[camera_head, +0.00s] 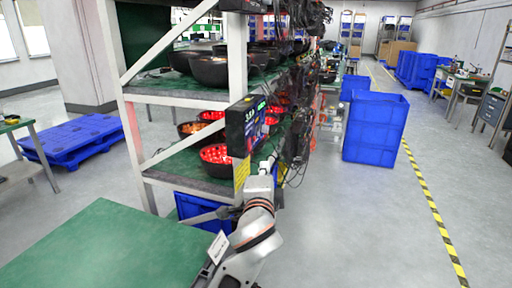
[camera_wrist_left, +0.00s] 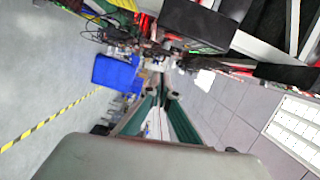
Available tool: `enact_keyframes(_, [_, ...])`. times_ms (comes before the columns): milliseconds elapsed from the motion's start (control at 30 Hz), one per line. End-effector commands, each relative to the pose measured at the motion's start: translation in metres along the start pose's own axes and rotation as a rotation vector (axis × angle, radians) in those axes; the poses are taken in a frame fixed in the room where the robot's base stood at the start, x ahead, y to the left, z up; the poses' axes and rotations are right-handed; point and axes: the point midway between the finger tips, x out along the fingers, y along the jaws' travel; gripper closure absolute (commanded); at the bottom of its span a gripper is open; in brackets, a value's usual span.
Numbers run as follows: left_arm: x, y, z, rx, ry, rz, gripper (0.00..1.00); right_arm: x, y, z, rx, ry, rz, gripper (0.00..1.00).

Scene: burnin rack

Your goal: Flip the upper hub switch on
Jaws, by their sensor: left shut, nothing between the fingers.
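My left gripper (camera_head: 268,165) is beside the right-hand upright of the rack, just below and to the right of a black panel with a lit display (camera_head: 245,126). In the left wrist view, the fingers of my left gripper (camera_wrist_left: 160,97) are together with nothing held between them. Dark units with hanging cables (camera_head: 297,145) are on the rack's right side, close to the gripper. A black box (camera_wrist_left: 195,25) shows at the top of the left wrist view. I cannot make out the upper hub switch or its position. My right gripper is not in view.
The white-framed rack (camera_head: 238,60) holds black bowls (camera_head: 210,70) and red-lit bowls (camera_head: 215,153). A green tabletop (camera_head: 105,245) is at the lower left. Blue crates (camera_head: 375,127) stand to the right. The floor with yellow-black tape (camera_head: 432,205) is clear.

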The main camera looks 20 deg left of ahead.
Motion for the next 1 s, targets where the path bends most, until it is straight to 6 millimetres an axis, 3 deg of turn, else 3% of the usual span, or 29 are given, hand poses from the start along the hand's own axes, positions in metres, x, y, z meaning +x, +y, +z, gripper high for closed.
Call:
enact_keyframes(467, [0.007,0.000,0.000,0.000,0.001,0.000,1.00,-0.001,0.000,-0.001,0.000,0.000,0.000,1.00])
enact_keyframes(1000, [0.104,-0.001,0.001,0.001,-0.001,0.000,1.00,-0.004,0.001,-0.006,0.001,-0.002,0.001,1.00])
